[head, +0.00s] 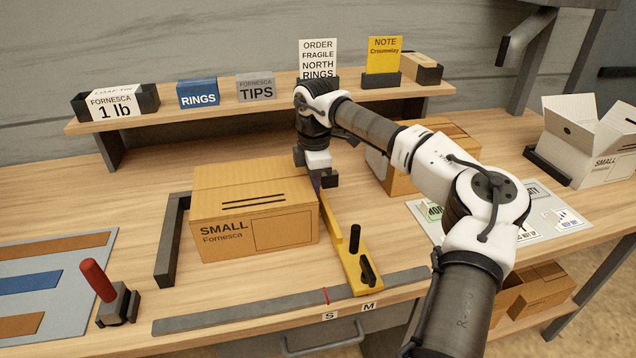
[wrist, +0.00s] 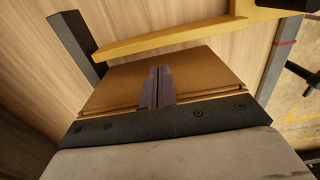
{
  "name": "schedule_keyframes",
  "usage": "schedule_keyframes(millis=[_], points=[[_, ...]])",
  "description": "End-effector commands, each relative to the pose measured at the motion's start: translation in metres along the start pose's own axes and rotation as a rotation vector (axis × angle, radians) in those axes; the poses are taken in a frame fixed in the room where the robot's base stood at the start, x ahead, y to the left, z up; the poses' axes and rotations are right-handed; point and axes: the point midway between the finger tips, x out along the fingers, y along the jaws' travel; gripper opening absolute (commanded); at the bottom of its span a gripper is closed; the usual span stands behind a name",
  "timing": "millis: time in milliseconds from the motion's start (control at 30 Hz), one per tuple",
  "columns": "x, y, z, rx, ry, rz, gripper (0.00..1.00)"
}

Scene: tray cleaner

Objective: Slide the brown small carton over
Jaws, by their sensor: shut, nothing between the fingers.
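The brown small carton (head: 255,210), marked SMALL Fornesca, stands closed and upright on the bench. My gripper (head: 317,187) is shut and empty, pointing down at the carton's right edge. In the wrist view the shut fingers (wrist: 157,86) show in front of a brown cardboard surface (wrist: 118,83); I cannot tell whether they touch it. A yellow slider (head: 352,260) with a black knob lies along the carton's right side; its bar also crosses the wrist view (wrist: 165,36). A dark stop bracket (head: 167,250) stands just left of the carton.
A dark ruler strip (head: 250,311) with a red mark and S and M labels runs along the front. A red-handled tool (head: 98,280) stands front left. Another brown carton (head: 392,178) is behind my arm. A shelf (head: 140,122) with bins spans the back.

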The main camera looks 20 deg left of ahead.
Motion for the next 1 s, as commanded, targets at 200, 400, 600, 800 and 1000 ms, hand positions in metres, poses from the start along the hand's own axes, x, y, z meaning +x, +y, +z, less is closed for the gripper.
schedule_keyframes(millis=[200,400,600,800,1000], points=[[0.003,0.000,-0.042,-0.006,-0.001,0.001,0.00],[0.000,0.000,-0.054,-0.002,0.000,0.000,0.00],[0.000,0.000,-0.054,-0.001,0.000,0.000,0.00],[0.000,0.001,-0.045,0.001,0.000,0.000,0.00],[-0.002,0.003,-0.008,-0.001,0.000,0.000,0.00]])
